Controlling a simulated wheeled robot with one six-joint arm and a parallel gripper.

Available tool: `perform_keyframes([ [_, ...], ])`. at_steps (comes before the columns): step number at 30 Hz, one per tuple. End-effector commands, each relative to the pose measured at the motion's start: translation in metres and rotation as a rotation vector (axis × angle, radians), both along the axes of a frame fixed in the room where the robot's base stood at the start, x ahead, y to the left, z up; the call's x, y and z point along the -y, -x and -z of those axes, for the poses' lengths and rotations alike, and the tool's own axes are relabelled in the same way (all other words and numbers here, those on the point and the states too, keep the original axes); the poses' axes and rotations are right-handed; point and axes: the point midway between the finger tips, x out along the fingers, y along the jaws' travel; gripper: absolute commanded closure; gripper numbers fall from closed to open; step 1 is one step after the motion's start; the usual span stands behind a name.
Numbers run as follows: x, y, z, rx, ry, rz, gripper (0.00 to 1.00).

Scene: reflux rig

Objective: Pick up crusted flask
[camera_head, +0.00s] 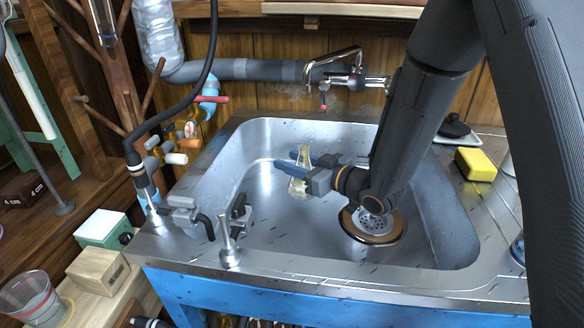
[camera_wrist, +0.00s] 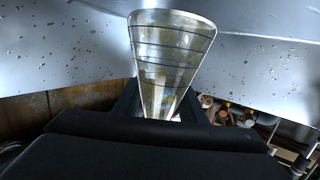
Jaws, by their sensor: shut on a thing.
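The crusted flask (camera_head: 299,186) is a small clear conical flask with yellowish residue. It is inside the metal sink, left of the drain, and looks upright. My gripper (camera_head: 297,170) is shut on it, with its blue fingers on either side of the upper part of the flask. In the wrist view the flask (camera_wrist: 172,50) stands up large between the dark fingers, with dark ring lines and brownish stains on its glass. The fingers hide its narrow end there. I cannot tell whether its base touches the sink floor.
The steel sink (camera_head: 250,140) has raised walls around my gripper. A faucet (camera_head: 335,70) is behind, and a drain (camera_head: 372,225) lies to the right. A yellow sponge (camera_head: 475,164) is on the right counter. Valve fittings (camera_head: 230,235) stand on the front left rim.

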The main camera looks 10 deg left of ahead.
Motion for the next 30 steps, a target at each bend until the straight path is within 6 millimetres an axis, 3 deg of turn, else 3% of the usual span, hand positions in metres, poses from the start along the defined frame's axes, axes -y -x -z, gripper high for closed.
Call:
perform_keyframes([
  [22, 0.000, 0.000, -0.092, 0.004, 0.000, 0.001, 0.96],
  [30, 0.001, 0.031, -0.089, -0.001, 0.001, -0.001, 0.96],
])
